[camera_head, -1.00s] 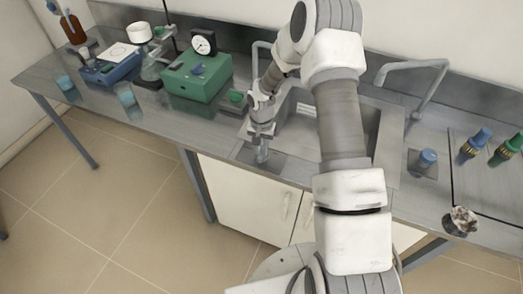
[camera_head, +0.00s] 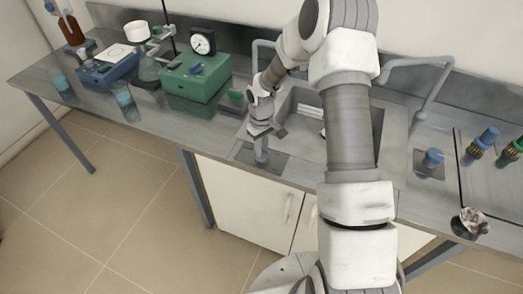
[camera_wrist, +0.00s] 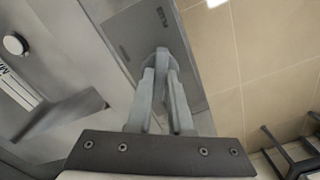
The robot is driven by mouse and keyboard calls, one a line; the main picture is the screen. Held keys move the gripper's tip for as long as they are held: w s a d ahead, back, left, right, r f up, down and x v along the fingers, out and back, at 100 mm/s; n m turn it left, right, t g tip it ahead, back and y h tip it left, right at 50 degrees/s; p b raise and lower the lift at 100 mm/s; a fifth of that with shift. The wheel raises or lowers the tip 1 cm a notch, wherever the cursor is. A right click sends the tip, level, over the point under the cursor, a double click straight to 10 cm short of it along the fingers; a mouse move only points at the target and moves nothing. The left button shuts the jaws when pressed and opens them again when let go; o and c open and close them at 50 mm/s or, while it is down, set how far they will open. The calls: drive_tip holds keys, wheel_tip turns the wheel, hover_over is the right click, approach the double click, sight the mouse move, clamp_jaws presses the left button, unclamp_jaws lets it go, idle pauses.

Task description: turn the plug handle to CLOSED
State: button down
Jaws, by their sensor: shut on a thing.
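The plug handle (camera_wrist: 162,54) is a small grey upright piece on a grey plate (camera_wrist: 190,70) in the wrist view. My gripper (camera_wrist: 162,78) is shut on it, with one finger on each side; the fingers hide its lower part. Two small dark markings show on the plate, too small to read. In the head view my gripper (camera_head: 262,140) points down over the handle (camera_head: 261,156), and the plate (camera_head: 273,166) lies at the bench's front edge, just in front of the sink. I cannot tell the handle's exact angle.
The sink (camera_head: 300,102) lies behind the handle, with grey taps around it. A green box with a gauge (camera_head: 190,77) stands to the left. A second plate with a blue knob (camera_head: 433,157) is at the right. Open floor (camera_head: 120,200) lies in front of the bench.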

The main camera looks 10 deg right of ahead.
drive_tip(key=n, duration=0.5)
drive_tip(key=shift+n, duration=0.4)
idle(0.4)
drive_tip(key=c, duration=0.8)
unclamp_jaws()
drive_tip(key=shift+r, duration=0.1)
drive_tip(key=shift+r, duration=8.65)
